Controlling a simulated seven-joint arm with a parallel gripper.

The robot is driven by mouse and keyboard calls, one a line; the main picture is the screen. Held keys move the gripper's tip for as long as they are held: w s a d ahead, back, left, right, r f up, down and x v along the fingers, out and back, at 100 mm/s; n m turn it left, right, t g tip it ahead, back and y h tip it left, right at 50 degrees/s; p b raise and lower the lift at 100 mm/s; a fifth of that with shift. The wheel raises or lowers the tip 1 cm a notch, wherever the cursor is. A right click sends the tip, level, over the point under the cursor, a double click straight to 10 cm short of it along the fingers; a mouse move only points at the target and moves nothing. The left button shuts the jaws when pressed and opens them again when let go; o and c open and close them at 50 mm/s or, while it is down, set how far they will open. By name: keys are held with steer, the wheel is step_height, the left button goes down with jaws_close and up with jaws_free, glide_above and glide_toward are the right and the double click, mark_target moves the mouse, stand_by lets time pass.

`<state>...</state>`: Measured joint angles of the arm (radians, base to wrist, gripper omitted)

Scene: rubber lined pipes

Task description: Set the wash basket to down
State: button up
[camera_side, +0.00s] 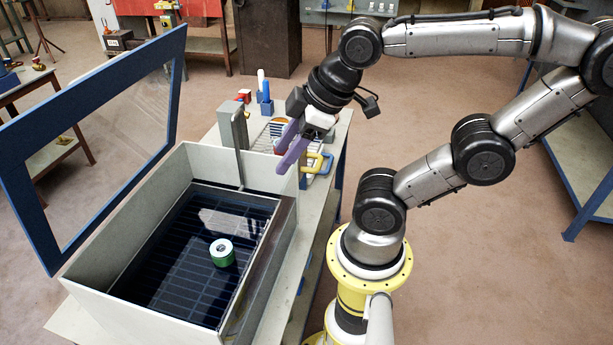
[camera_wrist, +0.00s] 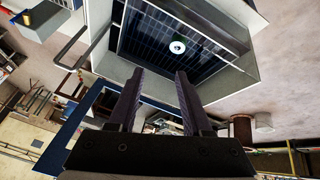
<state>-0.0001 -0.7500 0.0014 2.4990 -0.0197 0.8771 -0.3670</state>
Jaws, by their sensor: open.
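The wash basket (camera_side: 175,268) is a dark rectangular grid inside a pale open-topped tank (camera_side: 125,225). A green and white ring-shaped part (camera_side: 222,252) sits on the grid. A grey upright bracket with a thin dark bar (camera_side: 237,130) stands at the tank's far end. My gripper (camera_side: 281,160), with purple fingers, is open and empty above the bench, right of the bracket and apart from it. In the wrist view, the spread fingers (camera_wrist: 159,72) point toward the tank, with the basket (camera_wrist: 160,38) and ring (camera_wrist: 178,47) beyond. I cannot tell how high the basket sits.
A blue-framed clear lid (camera_side: 95,140) stands raised on the tank's left. Behind the tank, the bench holds a rack (camera_side: 270,136), a yellow-handled item (camera_side: 318,162) and blue and red small items (camera_side: 265,100). The space above the tank is clear.

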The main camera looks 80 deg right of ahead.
steer(key=n, duration=0.2)
steer(key=n+g+h, duration=0.4)
steer(key=n, duration=0.8)
glide_above(319, 162)
steer(key=s+a, duration=0.3)
steer(key=a, duration=0.3)
step_height(319, 162, down, 5)
steer(key=shift+m, duration=0.3)
steer(key=x, duration=1.3)
steer(key=shift+w+d+f, duration=0.2)
steer(key=shift+w+d, duration=0.05)
steer(key=shift+w, duration=0.05)
jaws_close()
